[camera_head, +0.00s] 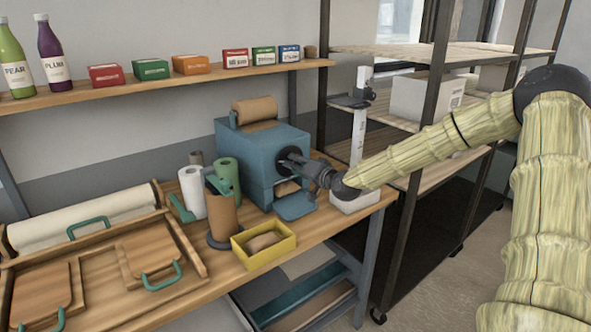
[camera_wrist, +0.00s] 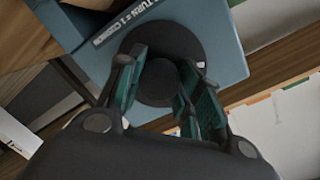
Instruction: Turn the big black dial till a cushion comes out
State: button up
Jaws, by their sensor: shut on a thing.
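The blue machine (camera_head: 250,145) stands on the wooden bench with a brown paper roll (camera_head: 254,110) on top. Its big black dial (camera_head: 289,156) is on the side facing my arm. In the wrist view the dial (camera_wrist: 188,42) is a round black disc with a raised knob, beside a label reading "TURN = 1 CUSHION". My gripper (camera_head: 306,167) is at the dial; in the wrist view its green-padded fingers (camera_wrist: 160,88) stand either side of the knob, shut on it. Something brown (camera_head: 287,188) shows in the opening below, above a blue chute (camera_head: 296,206); my gripper partly covers this area.
A yellow tray (camera_head: 270,258) holding a brown paper piece stands in front of the machine. Green and white rolls (camera_head: 192,190) and a brown roll on a stand (camera_head: 222,215) are left of it. A dark-framed shelf (camera_head: 430,120) stands right, behind my arm.

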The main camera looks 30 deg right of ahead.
jog(key=shift+f+m, duration=0.25)
jog(key=shift+m, duration=0.35)
jog(key=shift+b, duration=0.3)
jog(key=o, duration=1)
jog(key=shift+o, duration=0.2)
jog(key=shift+r, duration=0.1)
jog(key=shift+s+r, duration=0.1)
jog(key=shift+s, duration=0.05)
jog(key=s+d+r, duration=0.1)
jog(key=s, duration=1)
jog(key=shift+s+d, duration=0.2)
jog(key=shift+s, duration=0.1)
